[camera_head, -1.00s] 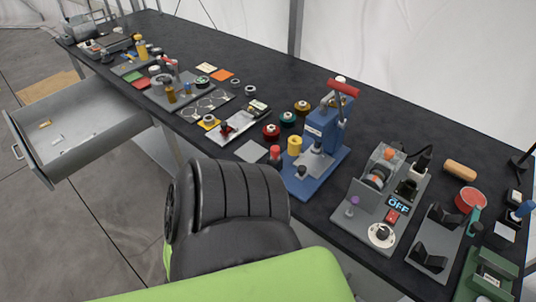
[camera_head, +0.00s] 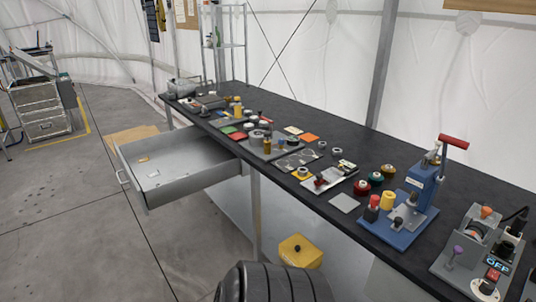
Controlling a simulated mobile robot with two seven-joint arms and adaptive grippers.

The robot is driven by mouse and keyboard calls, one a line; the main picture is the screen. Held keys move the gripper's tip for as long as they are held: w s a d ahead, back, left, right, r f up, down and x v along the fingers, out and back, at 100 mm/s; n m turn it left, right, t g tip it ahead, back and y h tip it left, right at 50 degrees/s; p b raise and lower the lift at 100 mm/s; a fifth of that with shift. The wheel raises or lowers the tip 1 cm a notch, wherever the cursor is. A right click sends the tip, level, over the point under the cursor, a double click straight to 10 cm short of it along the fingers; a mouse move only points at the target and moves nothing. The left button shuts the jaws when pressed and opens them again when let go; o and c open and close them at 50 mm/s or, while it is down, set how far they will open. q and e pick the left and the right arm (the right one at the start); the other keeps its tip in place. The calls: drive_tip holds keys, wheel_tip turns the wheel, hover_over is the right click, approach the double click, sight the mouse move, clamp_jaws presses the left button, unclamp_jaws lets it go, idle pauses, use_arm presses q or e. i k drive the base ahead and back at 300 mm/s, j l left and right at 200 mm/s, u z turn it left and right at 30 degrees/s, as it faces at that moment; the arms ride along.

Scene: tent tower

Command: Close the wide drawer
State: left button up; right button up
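The wide drawer (camera_head: 185,187) is grey metal and stands pulled out from under the front edge of the dark workbench, left of centre in the head view. Its front panel faces left and carries a thin light handle (camera_head: 122,178). A couple of small pieces lie inside on its bare floor. A black ribbed part of my own body shows at the bottom edge, well apart from the drawer. Neither of my grippers shows.
The long dark workbench (camera_head: 345,165) is crowded with small tools, spools and a blue press (camera_head: 402,215). A yellow object (camera_head: 300,252) is below it. A metal drawer cart (camera_head: 42,110) stands far left. Floor (camera_head: 70,220) left of the drawer is clear.

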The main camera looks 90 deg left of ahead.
sight(178, 152)
drive_tip(key=k+l+u, duration=0.1)
drive_tip(key=u, duration=0.3)
drive_tip(key=k+u, duration=0.2)
drive_tip(key=u, duration=0.2)
drive_tip(key=k+u, duration=0.15)
drive_tip(key=u, duration=2.2)
